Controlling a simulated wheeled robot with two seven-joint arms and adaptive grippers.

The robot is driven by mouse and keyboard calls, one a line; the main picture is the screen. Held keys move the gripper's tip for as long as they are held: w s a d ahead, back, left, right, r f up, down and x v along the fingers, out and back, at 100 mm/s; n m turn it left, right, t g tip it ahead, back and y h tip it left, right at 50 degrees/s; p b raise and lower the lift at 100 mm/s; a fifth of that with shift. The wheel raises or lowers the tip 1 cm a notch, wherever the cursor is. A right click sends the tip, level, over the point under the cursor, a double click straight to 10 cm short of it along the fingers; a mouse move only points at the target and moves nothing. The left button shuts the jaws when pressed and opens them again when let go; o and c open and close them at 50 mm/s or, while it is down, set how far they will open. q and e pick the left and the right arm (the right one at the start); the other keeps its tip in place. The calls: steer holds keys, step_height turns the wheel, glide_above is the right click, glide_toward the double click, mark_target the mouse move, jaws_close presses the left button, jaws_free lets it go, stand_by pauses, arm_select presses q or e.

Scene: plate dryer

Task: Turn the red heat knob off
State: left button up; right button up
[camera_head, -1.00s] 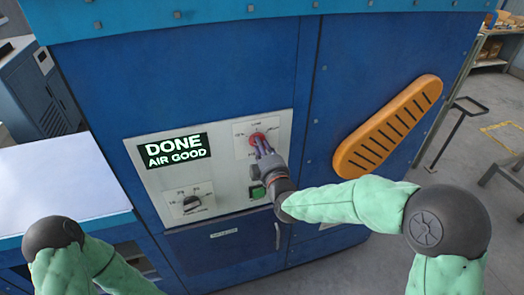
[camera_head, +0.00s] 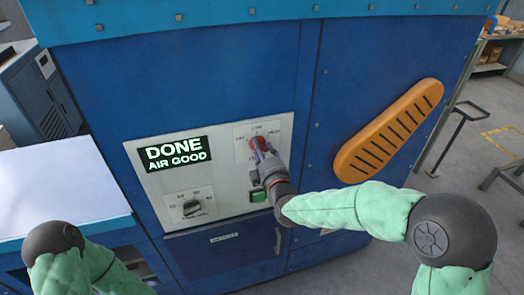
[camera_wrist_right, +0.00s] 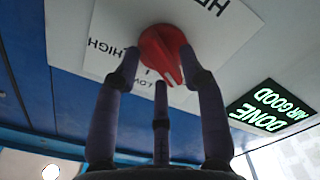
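The red heat knob (camera_head: 257,142) is on a white label plate on the machine's control panel. In the right wrist view the knob (camera_wrist_right: 162,48) is seen close up, with its pointed end near the LOW mark, slightly to the right of it. HIGH reads at the left; the OFF mark is hidden behind a finger there. My right gripper (camera_head: 260,150) is at the knob. In the wrist view its fingertips (camera_wrist_right: 159,58) sit on both sides of the knob, seemingly touching it; a third finger is below. My left gripper is out of view.
A dark lower dial (camera_head: 191,208) and a green button (camera_head: 258,196) are on the same panel. The display (camera_head: 174,154) reads DONE, AIR GOOD. An orange slotted guard (camera_head: 388,132) stands out at the right. A white surface (camera_head: 60,185) lies at the left.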

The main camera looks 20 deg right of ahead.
steer(key=shift+s, duration=0.1)
steer(key=s, duration=1.2)
steer(key=shift+d, duration=0.2)
steer(key=shift+w, duration=0.1)
steer(key=s+a+f+m+g+y+b, duration=0.1)
steer(key=a+f+m+g+b, duration=0.2)
steer(key=f, duration=1.2)
steer(key=s+f+m+g+y+b, duration=0.1)
steer(key=f+m+g, duration=0.4)
steer(key=f, duration=1)
steer(key=s+a+f+m+g+b, duration=0.2)
steer(key=s+f, duration=0.6)
steer(key=f, duration=0.4)
steer(key=s+a+f+m+g+y+b, duration=0.1)
steer(key=s+a+f+m+g+b, duration=0.1)
steer(key=s+f+m+g, duration=0.3)
steer(key=s+f+g, duration=0.2)
steer(key=s+f, duration=0.2)
steer(key=f, duration=0.2)
steer(key=shift+a+f+g, duration=0.3)
steer(key=shift+a+f, duration=0.05)
steer(key=shift+a, duration=0.05)
steer(key=shift+s, duration=0.1)
